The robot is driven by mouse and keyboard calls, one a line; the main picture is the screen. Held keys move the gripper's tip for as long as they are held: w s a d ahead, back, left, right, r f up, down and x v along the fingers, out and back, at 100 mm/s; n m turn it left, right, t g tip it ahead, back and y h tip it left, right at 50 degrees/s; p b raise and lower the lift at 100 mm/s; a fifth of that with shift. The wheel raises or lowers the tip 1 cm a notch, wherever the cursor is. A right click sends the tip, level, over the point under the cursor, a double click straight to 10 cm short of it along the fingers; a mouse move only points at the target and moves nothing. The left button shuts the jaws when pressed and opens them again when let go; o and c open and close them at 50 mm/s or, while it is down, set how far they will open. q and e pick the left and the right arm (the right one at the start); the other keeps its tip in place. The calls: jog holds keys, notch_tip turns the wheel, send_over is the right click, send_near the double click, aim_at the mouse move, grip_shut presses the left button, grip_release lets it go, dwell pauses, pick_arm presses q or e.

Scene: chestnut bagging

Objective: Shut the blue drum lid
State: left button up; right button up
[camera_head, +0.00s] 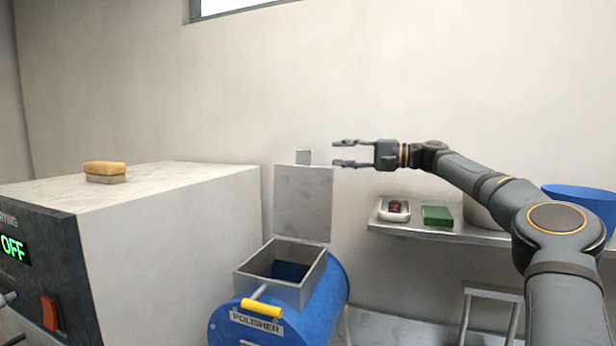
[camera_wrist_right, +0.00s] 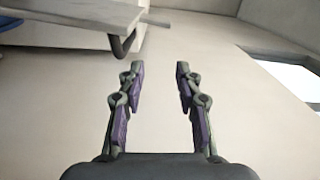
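The blue drum (camera_head: 333,296), labelled POLISHER, stands at the lower middle of the head view. Its square metal hatch (camera_head: 262,283) is open at the top. The grey lid (camera_head: 302,204) stands upright at the hatch's back edge, with a small tab (camera_head: 304,157) at its top. My right gripper (camera_head: 334,153) is open and empty, just right of the tab at about the lid's top height in the picture. Its spread fingers also show in the right wrist view (camera_wrist_right: 158,75) with nothing between them. My left gripper is not in view.
A yellow handle (camera_head: 262,308) sticks out at the drum's front.

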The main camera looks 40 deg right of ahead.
aim_at(307, 171)
jog(key=w+f+p, duration=0.1)
jog(key=p, duration=0.1)
jog(key=w+a+f+p, duration=0.1)
jog(key=p, duration=0.1)
jog(key=w+a+f+p, duration=0.1)
jog(key=w+f+p, duration=0.1)
jog(key=shift+a, duration=0.15)
jog(key=p+x, duration=0.1)
jog(key=x, duration=0.2)
jog(key=f+p+x, duration=0.1)
jog(key=x, duration=0.2)
jog(key=shift+f, duration=0.15)
jog(key=shift+s, duration=0.15)
dwell(0.4)
jog(key=shift+s, duration=0.1)
jog(key=shift+c, duration=0.8)
grip_shut()
